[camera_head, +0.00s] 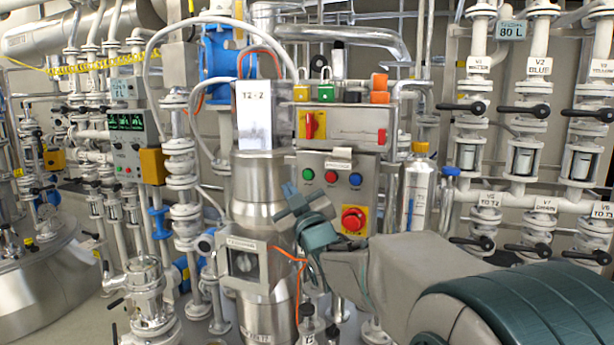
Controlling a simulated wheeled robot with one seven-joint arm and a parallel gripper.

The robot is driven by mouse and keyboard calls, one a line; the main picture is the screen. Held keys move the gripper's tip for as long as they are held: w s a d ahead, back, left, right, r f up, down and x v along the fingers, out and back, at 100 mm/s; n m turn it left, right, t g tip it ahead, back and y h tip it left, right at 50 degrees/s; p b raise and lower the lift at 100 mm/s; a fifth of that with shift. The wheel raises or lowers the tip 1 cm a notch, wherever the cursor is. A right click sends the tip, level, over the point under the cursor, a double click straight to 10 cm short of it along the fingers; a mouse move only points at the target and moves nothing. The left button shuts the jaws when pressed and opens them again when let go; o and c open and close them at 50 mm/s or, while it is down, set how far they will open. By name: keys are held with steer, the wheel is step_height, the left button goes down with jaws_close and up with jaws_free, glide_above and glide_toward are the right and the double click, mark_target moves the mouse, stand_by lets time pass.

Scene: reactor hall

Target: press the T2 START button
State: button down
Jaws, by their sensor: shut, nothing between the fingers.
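A grey control box (342,195) stands in the middle of the head view. It carries a green button (308,174), a red button (331,177) and a blue button (355,179) in a row. The small label above them is too small to read, so which one is T2 START cannot be read here. My gripper (288,190) is shut and empty. In the picture its tip is a little left of and below the green button, with a visible gap. The green button is unobstructed. Depth between tip and box is hard to judge.
A red emergency stop (353,219) on a yellow plate sits below the row, close to my arm. A red-handled switch (310,125) is above. A steel vessel marked T2-2 (262,190) stands behind my gripper's left side. Another panel (126,145) and several valves (524,110) flank the area.

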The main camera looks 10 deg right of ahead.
mark_target(308, 175)
steer(key=shift+w+d+p, duration=0.5)
steer(key=shift+w+d, duration=0.3)
steer(key=shift+w, duration=0.35)
steer(key=shift+w+d+p, duration=0.45)
steer(key=shift+w+d, duration=0.3)
steer(key=shift+w, duration=0.45)
steer(key=shift+w+d+p, duration=0.5)
steer(key=shift+w+d, duration=0.3)
steer(key=shift+w, duration=0.35)
steer(key=shift+w+d+b, duration=0.25)
steer(key=shift+w+b, duration=0.05)
steer(key=shift+w, duration=0.05)
steer(key=shift+w+d, duration=0.2)
steer(key=shift+w, duration=0.1)
steer(key=shift+s+a+b, duration=0.45)
steer(key=shift+s+b, duration=0.2)
steer(key=shift+b, duration=0.3)
